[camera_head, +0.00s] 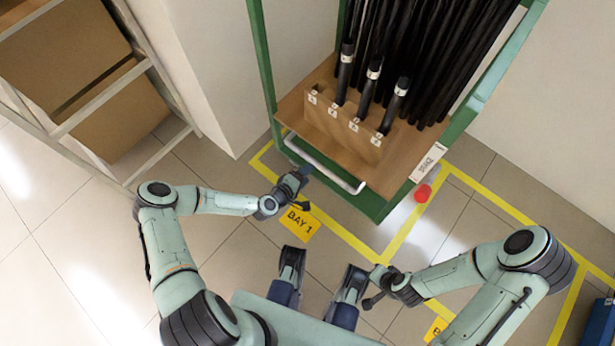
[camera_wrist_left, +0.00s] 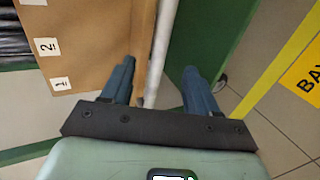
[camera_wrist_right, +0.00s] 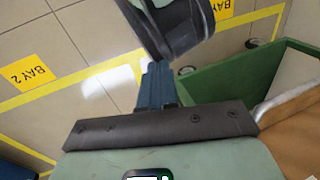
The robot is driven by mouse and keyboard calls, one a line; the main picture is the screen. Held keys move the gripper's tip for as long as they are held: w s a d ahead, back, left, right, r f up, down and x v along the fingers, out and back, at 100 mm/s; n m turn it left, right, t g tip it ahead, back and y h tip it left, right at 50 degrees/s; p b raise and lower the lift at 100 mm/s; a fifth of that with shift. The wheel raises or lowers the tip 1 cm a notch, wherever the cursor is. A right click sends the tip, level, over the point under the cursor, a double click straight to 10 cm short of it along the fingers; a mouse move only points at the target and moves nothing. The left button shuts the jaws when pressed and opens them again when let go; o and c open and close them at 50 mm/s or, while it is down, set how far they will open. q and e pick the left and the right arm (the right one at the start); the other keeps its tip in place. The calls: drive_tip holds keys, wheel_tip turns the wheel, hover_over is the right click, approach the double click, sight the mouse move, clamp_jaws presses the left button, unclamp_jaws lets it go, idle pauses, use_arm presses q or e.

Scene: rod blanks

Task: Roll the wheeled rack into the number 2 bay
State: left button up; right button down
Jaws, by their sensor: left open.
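The green wheeled rack (camera_head: 372,204) stands behind the BAY 1 floor label (camera_head: 300,222), with black rods upright behind a numbered wooden shelf. Its white handle bar (camera_head: 325,166) runs along the front. My left gripper (camera_head: 303,175) is at the handle's left part. In the left wrist view its open fingers (camera_wrist_left: 160,90) stand on either side of the bar (camera_wrist_left: 160,45); contact cannot be told. My right gripper (camera_wrist_right: 155,85) is shut and empty, low in front of the rack's right side. The BAY 2 label (camera_wrist_right: 30,72) is on the floor; its edge also shows in the head view (camera_head: 436,330).
Yellow lines (camera_head: 408,228) mark the bays. A small red thing (camera_head: 423,193) is by the rack's front right corner. A shelf with cardboard boxes (camera_head: 75,65) stands at left, a white wall at right (camera_head: 560,120). A blue object (camera_head: 600,325) is at the lower right.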

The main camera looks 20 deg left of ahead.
sight(318, 166)
use_arm(q)
drive_tip(key=b+x, duration=0.4)
drive_tip(key=x, duration=0.3)
drive_tip(key=shift+w+d+f, duration=0.2)
drive_tip(key=shift+w+f, duration=0.05)
drive_tip(key=shift+w+d+f, duration=0.1)
drive_tip(key=shift+w, duration=0.2)
use_arm(e)
drive_tip(key=w+d+f, duration=0.2)
drive_tip(key=d+f, duration=0.1)
drive_tip(key=f, duration=0.3)
drive_tip(key=shift+w+d+m+t+h, duration=0.15)
drive_tip(key=shift+w+m+t+h, duration=0.15)
drive_tip(key=shift+h, duration=0.1)
use_arm(q)
clamp_jaws()
